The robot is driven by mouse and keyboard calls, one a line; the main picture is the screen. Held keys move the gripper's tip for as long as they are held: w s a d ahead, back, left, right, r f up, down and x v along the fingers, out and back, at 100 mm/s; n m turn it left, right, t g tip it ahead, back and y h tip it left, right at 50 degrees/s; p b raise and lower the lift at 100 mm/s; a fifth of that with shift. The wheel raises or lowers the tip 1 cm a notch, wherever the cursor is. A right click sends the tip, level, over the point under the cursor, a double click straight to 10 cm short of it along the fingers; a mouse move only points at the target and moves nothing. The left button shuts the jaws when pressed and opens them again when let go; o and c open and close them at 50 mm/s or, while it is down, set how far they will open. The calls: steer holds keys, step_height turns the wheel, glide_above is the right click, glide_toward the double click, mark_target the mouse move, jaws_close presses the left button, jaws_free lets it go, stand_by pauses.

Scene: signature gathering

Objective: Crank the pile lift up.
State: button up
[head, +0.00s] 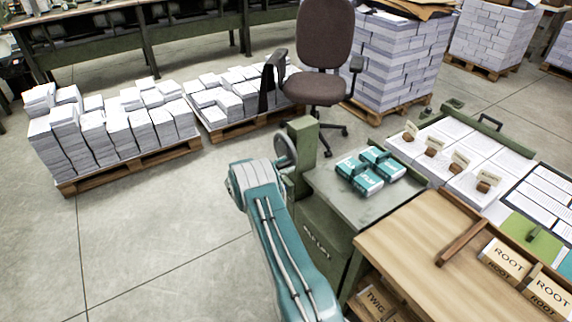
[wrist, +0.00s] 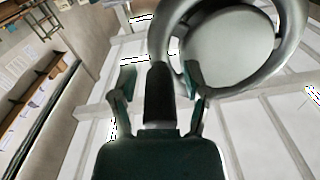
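In the wrist view the wheel rim (wrist: 293,20) fills the upper right. The dark upright crank handle (wrist: 159,95) stands beside the rim. My gripper (wrist: 161,82) has one finger on each side of this handle, with a visible gap on both sides. It looks open around the handle, not closed on it. In the head view my teal arm hides the gripper.
Teal packets (head: 370,170) lie on the lift's top. A wooden bench (head: 410,240) with boxes marked ROOT is at the right. Paper stacks on a pallet (head: 130,172) stand at the left, and an office chair (head: 320,85) stands behind. The floor at the left front is clear.

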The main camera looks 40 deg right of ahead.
steer(key=shift+d+r, duration=0.1)
steer(key=shift+r, duration=0.1)
steer(key=w+a, duration=0.1)
steer(key=a, duration=1.1)
steer(key=shift+w, duration=0.15)
